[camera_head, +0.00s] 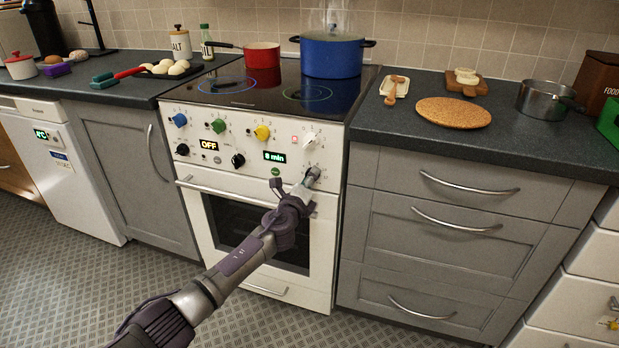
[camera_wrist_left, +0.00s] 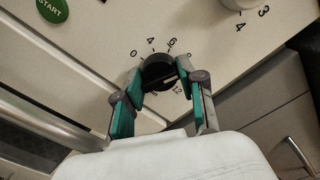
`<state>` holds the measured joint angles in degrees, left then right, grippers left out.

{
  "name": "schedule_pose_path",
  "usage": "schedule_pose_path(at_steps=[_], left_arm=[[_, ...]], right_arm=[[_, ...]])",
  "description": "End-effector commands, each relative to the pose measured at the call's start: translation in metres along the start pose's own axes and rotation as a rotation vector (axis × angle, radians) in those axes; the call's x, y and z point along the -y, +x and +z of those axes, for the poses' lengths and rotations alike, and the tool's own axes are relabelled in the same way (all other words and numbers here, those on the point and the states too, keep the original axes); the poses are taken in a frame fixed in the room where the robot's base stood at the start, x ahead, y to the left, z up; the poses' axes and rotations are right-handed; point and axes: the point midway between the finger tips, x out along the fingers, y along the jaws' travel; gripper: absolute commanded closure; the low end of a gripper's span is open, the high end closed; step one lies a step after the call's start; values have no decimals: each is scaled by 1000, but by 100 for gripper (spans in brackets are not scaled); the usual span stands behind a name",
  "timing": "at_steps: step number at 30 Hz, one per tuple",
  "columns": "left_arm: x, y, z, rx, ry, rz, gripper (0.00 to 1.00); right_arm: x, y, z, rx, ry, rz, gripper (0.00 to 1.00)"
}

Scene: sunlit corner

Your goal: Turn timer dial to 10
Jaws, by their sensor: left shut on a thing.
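The stove's front panel (camera_head: 222,150) carries several knobs and a small display (camera_head: 275,157) that reads "8 min". The black timer dial (camera_wrist_left: 158,72) shows in the left wrist view, with numbers printed around it, including 0, 4, 6 and 12. My left gripper (camera_head: 308,180) is at the panel's lower right; in the left wrist view (camera_wrist_left: 160,88) its two fingers are shut on the dial, one on each side. The gripper partly hides the dial in the head view. My right gripper is not in view.
A green START button (camera_head: 275,171) sits left of the dial, and a white knob (camera_head: 310,139) is above it. The oven door handle (camera_head: 230,190) runs below the panel. A blue pot (camera_head: 332,55) and a red pan (camera_head: 262,56) stand on the cooktop.

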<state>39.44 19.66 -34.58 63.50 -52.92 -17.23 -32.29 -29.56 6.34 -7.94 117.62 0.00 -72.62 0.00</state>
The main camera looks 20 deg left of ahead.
Motion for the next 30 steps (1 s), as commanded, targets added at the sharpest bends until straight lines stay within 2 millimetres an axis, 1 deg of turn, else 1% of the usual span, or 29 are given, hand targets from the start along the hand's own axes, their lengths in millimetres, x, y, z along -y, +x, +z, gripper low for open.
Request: schedule_pose_path(at_steps=[9,15,24,30], left_arm=[[0,0,-1,-3,301,2,95],[0,-1,-2,-5,464,1,95],[-2,-1,-2,-6,631,1,95],[-2,-1,-2,-6,681,2,95]], right_arm=[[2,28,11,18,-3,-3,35],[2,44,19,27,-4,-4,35],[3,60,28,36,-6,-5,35],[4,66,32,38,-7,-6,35]])
